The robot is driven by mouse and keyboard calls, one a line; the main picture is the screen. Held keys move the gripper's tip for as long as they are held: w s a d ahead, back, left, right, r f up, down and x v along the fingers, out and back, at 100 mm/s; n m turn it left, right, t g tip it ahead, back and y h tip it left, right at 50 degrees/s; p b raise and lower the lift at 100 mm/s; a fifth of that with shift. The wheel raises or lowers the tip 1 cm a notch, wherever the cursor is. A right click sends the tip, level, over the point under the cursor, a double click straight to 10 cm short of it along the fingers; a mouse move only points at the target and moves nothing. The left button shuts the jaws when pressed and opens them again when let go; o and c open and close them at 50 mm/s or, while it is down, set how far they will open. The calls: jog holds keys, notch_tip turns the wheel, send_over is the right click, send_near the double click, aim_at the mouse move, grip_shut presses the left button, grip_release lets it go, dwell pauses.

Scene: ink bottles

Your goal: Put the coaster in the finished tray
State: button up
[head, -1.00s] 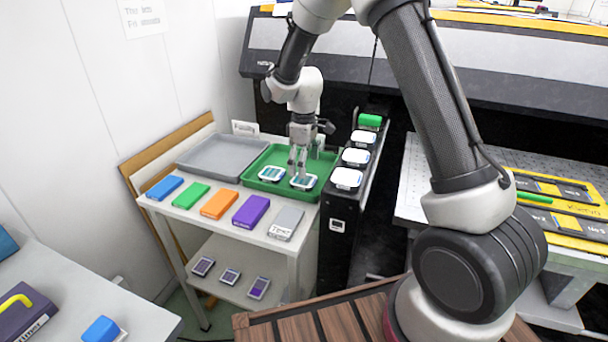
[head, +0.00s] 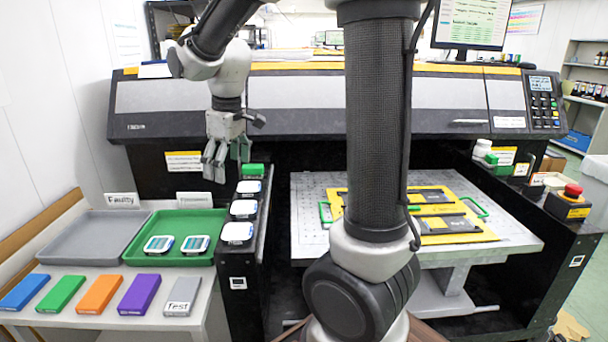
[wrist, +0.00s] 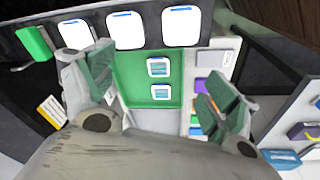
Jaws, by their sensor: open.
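The green tray (head: 180,221), behind which a label I read as "Finished" stands, holds two coasters with teal printed faces. The left coaster (head: 159,245) and the right coaster (head: 195,245) lie flat side by side, apart from each other. They also show in the wrist view as one coaster (wrist: 158,67) and another coaster (wrist: 161,92). My gripper (head: 225,165) is open and empty, raised above and behind the tray's right side. In the wrist view my gripper (wrist: 160,88) shows its fingers wide apart, with the tray far below between them.
A grey tray (head: 92,238) labelled "Faulty" is left of the green one. A black stand to the right bears three white-topped coasters (head: 243,209) and a green block (head: 252,170). Several coloured boxes (head: 98,294) line the table front. A large printer (head: 300,95) stands behind.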

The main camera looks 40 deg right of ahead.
jog(key=s+d+r+m+t, duration=0.1)
jog(key=s+d+m, duration=0.2)
jog(key=s, duration=0.7)
jog(key=s+d+r+m+t, duration=0.1)
jog(key=s+d+r+m, duration=0.1)
jog(key=s, duration=0.9)
jog(key=shift+s+d+m, duration=0.15)
jog(key=shift+d+m, duration=0.55)
jog(key=shift+d, duration=0.35)
